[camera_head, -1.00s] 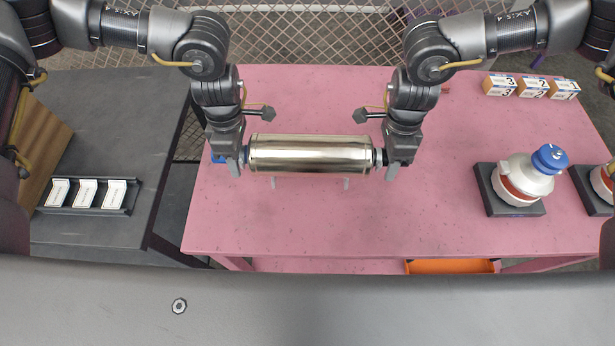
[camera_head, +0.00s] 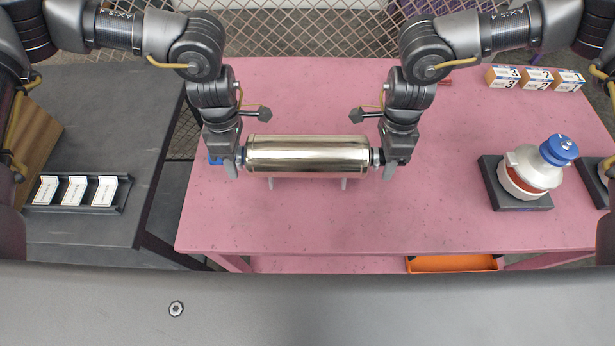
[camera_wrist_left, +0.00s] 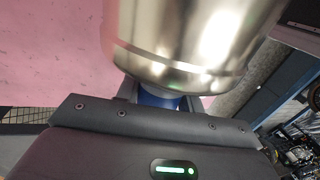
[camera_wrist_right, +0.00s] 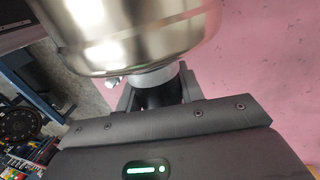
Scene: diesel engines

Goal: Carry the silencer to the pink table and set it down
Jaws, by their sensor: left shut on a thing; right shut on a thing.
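The silencer (camera_head: 308,155) is a shiny metal cylinder lying level from left to right, over the left part of the pink table (camera_head: 420,215). My left gripper (camera_head: 233,166) is shut on its left end, where a blue part shows. My right gripper (camera_head: 388,166) is shut on its right end. The silencer's body also fills the top of the left wrist view (camera_wrist_left: 185,40) and of the right wrist view (camera_wrist_right: 125,30). Two short light legs show below it. I cannot tell whether they touch the tabletop.
A white, red and blue part (camera_head: 530,172) sits on a dark block at the table's right. Several numbered boxes (camera_head: 535,79) stand at the back right. A dark table (camera_head: 100,140) at the left holds a tray with white cards. An orange bin (camera_head: 452,263) is below the front edge.

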